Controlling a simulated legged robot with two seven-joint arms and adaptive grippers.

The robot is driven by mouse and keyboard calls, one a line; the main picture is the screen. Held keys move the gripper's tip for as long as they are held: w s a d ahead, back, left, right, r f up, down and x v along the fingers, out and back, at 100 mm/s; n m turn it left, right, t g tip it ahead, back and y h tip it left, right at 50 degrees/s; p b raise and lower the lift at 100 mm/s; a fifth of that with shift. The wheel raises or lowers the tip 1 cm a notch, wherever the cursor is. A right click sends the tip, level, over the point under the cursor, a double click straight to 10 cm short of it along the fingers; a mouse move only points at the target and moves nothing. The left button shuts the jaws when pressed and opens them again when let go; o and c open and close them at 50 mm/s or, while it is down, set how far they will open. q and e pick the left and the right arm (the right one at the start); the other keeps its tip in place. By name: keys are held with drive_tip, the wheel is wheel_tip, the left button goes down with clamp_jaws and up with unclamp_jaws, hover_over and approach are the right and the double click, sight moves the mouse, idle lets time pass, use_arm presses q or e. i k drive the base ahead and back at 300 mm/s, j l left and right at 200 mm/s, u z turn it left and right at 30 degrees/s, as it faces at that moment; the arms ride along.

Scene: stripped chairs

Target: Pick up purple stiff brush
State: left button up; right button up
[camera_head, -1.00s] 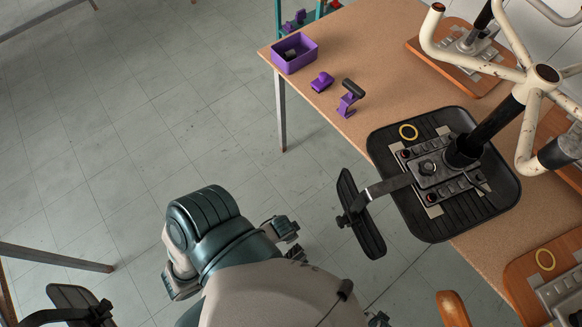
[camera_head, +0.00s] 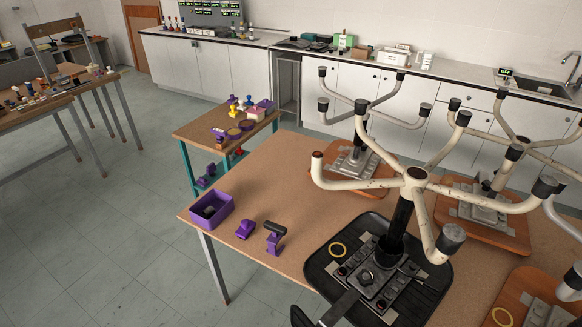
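Two small purple items lie on the brown table (camera_head: 262,180) near its left edge. One is a low purple block (camera_head: 244,230). The other is a purple piece (camera_head: 274,243) with a dark, roller-like bar across its top. I cannot tell which of them is the purple stiff brush, as they are too small. A purple open box (camera_head: 212,211) stands to their left at the table's corner, with a small dark item inside. Neither of my grippers is in view.
An upturned chair base with cream legs (camera_head: 355,186) stands on the black seat (camera_head: 432,290), right of the purple items. More chair bases on wooden seats stand behind. A smaller table (camera_head: 205,130) with stamps and purple items is beyond. Floor is open at left.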

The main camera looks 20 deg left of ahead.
sight(244, 231)
drive_tip(key=u, duration=1.2)
